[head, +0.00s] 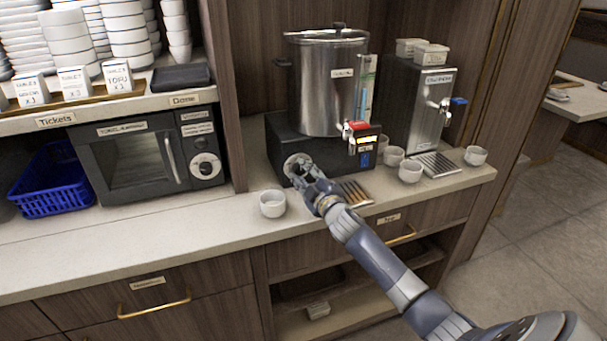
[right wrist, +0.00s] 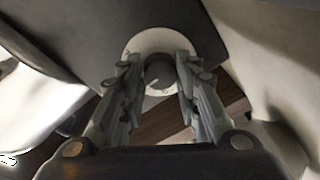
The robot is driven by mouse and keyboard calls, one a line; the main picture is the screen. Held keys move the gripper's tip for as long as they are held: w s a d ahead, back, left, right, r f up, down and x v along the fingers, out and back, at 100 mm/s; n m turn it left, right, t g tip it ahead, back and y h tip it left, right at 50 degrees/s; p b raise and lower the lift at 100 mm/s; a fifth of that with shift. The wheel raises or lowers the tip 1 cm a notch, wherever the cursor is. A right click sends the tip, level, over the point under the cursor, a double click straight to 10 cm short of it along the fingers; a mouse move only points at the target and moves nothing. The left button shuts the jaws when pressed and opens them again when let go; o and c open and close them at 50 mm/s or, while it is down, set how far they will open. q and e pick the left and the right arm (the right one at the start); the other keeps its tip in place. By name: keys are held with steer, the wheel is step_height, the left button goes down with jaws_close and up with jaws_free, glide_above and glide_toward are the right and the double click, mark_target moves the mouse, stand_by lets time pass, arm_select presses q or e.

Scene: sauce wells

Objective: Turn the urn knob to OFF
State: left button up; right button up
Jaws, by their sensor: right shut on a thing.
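The steel urn (head: 330,85) stands on a black base (head: 280,135) on the counter. The urn knob sits on a round pale dial plate (head: 290,163) at the left of the base's front. In the right wrist view the dark round knob (right wrist: 158,74) shows a light pointer line, in front of the pale dial plate (right wrist: 134,45). My right gripper (head: 302,172) is at the dial, its fingers (right wrist: 159,80) on both sides of the knob and shut on it. The dial's markings are too small to read. My left gripper is not in view.
White cups (head: 272,204) stand on the counter left and right of the gripper. A slatted drip tray (head: 354,193) lies just right of it. A steel dispenser (head: 420,105) stands to the right, and a black microwave (head: 135,160) to the left.

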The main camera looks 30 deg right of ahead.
steer(key=shift+n, duration=0.4)
steer(key=n+p, duration=0.2)
steer(key=n, duration=0.3)
steer(key=shift+r+g, duration=0.15)
steer(key=shift+g, duration=0.15)
steer(key=n+p, duration=0.1)
steer(key=n, duration=0.1)
steer(key=n+p, duration=0.1)
steer(key=n, duration=0.2)
steer(key=shift+g+h, duration=0.3)
steer(key=shift+n, duration=0.4)
steer(key=o, duration=1.1)
steer(key=shift+c, duration=0.2)
steer(key=shift+s+a, duration=0.1)
steer(key=f+v, duration=0.1)
steer(key=v, duration=1)
steer(key=shift+s+r, duration=0.35)
steer(key=shift+r, duration=0.05)
steer(key=shift+a+f, duration=0.1)
